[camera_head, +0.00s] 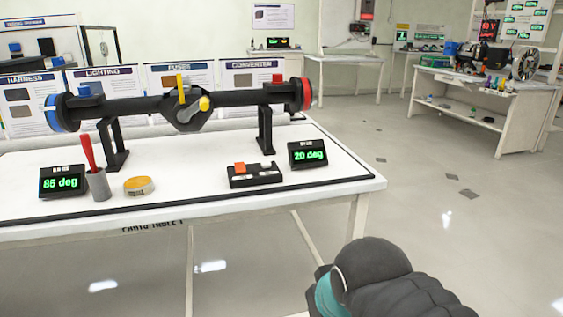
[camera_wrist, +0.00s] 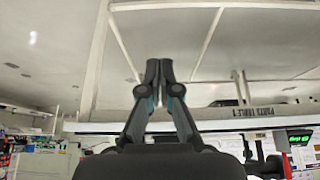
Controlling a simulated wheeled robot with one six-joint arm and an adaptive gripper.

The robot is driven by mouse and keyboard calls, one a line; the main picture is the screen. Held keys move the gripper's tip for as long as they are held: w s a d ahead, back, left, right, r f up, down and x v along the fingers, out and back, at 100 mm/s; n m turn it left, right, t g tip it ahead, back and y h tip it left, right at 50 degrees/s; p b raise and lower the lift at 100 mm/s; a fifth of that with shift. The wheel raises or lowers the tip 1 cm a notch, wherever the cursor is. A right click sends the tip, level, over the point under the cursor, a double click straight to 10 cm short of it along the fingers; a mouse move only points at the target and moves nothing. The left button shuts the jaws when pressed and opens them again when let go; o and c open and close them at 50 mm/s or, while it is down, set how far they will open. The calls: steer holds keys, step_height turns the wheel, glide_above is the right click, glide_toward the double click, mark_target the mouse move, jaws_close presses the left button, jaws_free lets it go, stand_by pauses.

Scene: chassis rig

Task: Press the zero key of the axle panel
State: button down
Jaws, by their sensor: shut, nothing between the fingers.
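The axle panel (camera_head: 255,181) is a small black box on the white table, with a raised orange key (camera_head: 239,168) and a whitish key (camera_head: 266,164). Their labels are too small to read, so I cannot tell which is zero. The axle (camera_head: 140,105) stands behind on two black supports, with a blue left end and red right end. A display (camera_head: 62,181) reads 85 deg; another (camera_head: 308,154) reads 20 deg. My gripper (camera_wrist: 158,64) is shut and empty in the wrist view, near the table's front edge and apart from the panel. In the head view only my arm shows, lower right.
The white table (camera_head: 330,185) has a dark border line. Poster boards (camera_head: 180,75) stand behind. Open floor (camera_head: 440,220) lies right of the table.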

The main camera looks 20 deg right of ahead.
steer(key=shift+r, duration=0.1)
step_height(320, 180, up, 21)
steer(key=n+t+h+p, duration=0.1)
steer(key=n+t+h, duration=0.2)
steer(key=n, duration=0.2)
glide_above(265, 163)
step_height(265, 163, down, 9)
steer(key=b, duration=0.5)
steer(key=shift+s+r, duration=0.1)
steer(key=shift+b, duration=0.35)
steer(key=shift+f, duration=0.45)
